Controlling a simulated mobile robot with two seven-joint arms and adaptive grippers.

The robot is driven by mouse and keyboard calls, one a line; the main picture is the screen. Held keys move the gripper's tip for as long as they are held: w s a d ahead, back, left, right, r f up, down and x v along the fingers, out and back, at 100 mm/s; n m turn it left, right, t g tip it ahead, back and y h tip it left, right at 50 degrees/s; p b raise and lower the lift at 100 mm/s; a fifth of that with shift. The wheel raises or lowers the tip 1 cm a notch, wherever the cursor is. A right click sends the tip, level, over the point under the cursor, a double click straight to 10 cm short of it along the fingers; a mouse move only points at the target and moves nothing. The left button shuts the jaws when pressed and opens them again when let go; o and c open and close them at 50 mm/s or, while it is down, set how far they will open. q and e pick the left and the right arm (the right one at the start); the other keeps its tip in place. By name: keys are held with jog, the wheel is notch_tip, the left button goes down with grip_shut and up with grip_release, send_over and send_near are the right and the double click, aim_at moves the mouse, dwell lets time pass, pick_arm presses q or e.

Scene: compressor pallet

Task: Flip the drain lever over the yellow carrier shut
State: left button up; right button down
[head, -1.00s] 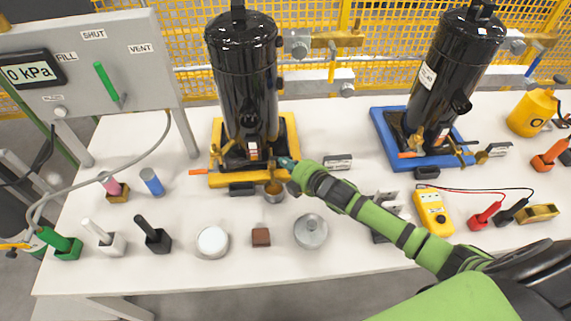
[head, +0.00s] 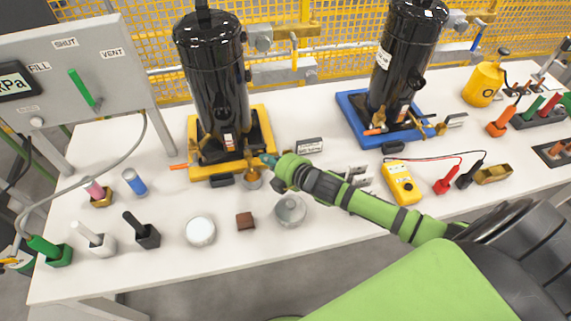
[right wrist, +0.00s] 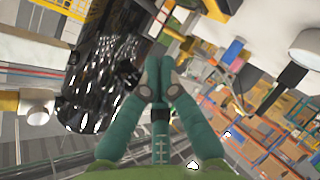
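The yellow carrier (head: 213,171) stands on the table with a tall black cylinder (head: 217,85) upright on it. Brass drain fittings (head: 248,155) sit at the cylinder's front right foot, above a small brass cup (head: 252,179). An orange-tipped bar (head: 179,166) sticks out at the carrier's left. I cannot tell the drain lever's exact position. My right gripper (head: 267,160) is at the right of the brass fittings; contact is unclear. The right wrist view shows its teal fingers (right wrist: 155,72) together with nothing visible between them. My left gripper is not in view.
A blue carrier (head: 358,122) with a second black cylinder (head: 403,62) stands to the right. A grey panel (head: 75,75) with a green lever rises at left.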

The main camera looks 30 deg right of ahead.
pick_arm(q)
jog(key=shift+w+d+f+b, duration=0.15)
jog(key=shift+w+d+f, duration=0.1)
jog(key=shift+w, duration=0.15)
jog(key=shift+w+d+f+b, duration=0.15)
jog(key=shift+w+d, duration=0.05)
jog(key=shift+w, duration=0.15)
pick_arm(e)
jog(key=s+d, duration=0.1)
jog(key=s+d+r, duration=0.1)
jog(key=s+d, duration=0.1)
jog(key=s, duration=0.1)
jog(key=shift+d+r, duration=0.35)
jog(key=shift+r, duration=0.05)
